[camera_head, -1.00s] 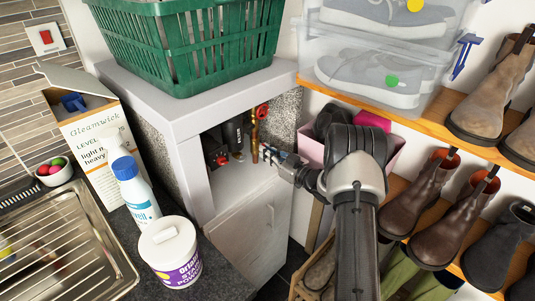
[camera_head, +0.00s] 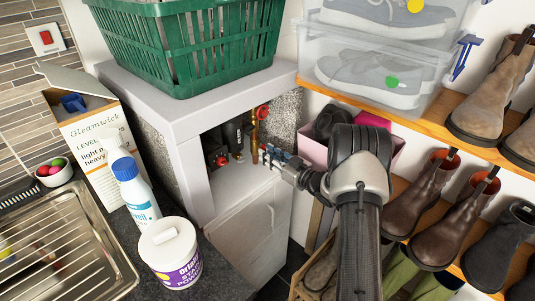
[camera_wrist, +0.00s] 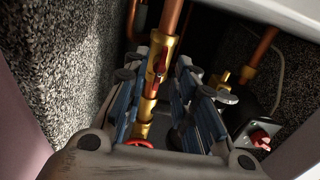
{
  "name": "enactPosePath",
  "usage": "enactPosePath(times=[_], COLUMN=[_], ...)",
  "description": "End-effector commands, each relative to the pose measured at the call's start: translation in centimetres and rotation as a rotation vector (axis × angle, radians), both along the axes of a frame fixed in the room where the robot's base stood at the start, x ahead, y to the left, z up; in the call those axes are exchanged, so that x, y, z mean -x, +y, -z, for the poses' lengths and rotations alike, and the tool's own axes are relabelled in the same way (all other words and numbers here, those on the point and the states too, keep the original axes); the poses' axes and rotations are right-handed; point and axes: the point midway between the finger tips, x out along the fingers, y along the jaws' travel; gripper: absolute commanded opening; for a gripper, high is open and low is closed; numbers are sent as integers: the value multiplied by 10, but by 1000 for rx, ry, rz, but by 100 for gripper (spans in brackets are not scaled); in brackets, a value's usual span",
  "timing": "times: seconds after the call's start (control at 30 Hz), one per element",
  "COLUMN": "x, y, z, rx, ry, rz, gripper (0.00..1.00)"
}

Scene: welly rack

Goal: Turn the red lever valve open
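The red lever valve (camera_wrist: 162,63) is a brass body with a narrow red lever on a copper pipe. In the wrist view it shows between and beyond the fingertips of my gripper (camera_wrist: 167,62). The lever looks roughly in line with the pipe. The fingers stand apart, one on each side of the pipe; I cannot tell whether either touches the lever. In the head view my gripper (camera_head: 268,154) reaches into the cabinet opening beside the copper pipe (camera_head: 254,138), and its fingers hide the lever there.
A red ring-shaped handwheel (camera_head: 262,112) sits on the same pipework. A red knob (camera_wrist: 260,138) on a dark box is close by. Cabinet walls and the top (camera_head: 190,105) bound the opening. A green basket (camera_head: 190,45) stands above; a pink box (camera_head: 312,150) is at right.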

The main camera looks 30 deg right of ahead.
Motion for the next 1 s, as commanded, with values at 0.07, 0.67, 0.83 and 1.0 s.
enactPosePath(times=[0.07, 0.67, 0.83, 1.0], x=[14, 100, 101, 101], y=[-7, -37, -37, -37], z=[0, -1, -1, -1], rx=[-2, 0, 1, 1], ry=[2, -1, -1, -1], rz=[6, 3, 2, 2], gripper=[25, 25, 25, 25])
